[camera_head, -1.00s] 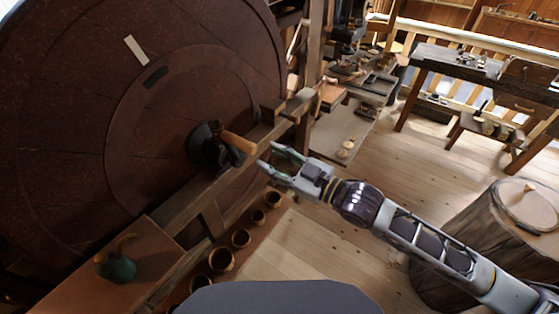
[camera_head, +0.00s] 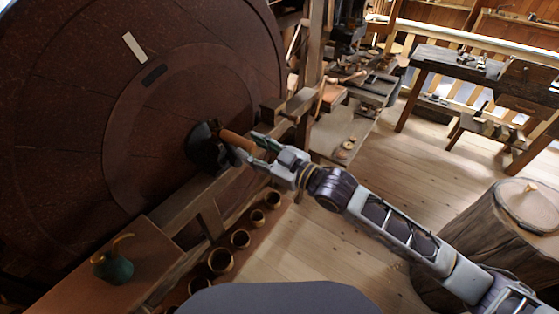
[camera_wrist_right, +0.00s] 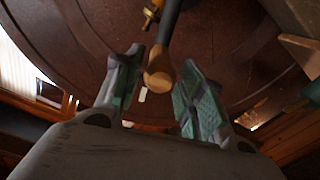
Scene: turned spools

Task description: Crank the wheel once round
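The large dark red-brown wheel (camera_head: 70,110) fills the left of the head view, with a pale strip and a dark strip on its face. A black crank hub (camera_head: 203,143) carries a wooden handle (camera_head: 236,140) that sticks out toward the right. My right gripper (camera_head: 254,149) is at the free end of this handle. In the right wrist view its two green-padded fingers are spread, and the round handle end (camera_wrist_right: 159,76) shows between them, with a gap on both sides. The wheel also fills the back of that view (camera_wrist_right: 80,35). My left gripper is not in view.
A wooden frame post stands just right of the wheel. Several small pots (camera_head: 221,260) line a low plank below the crank, and a green jug (camera_head: 113,267) sits at the lower left. A tree stump (camera_head: 470,240) stands at the right. Open floor lies between.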

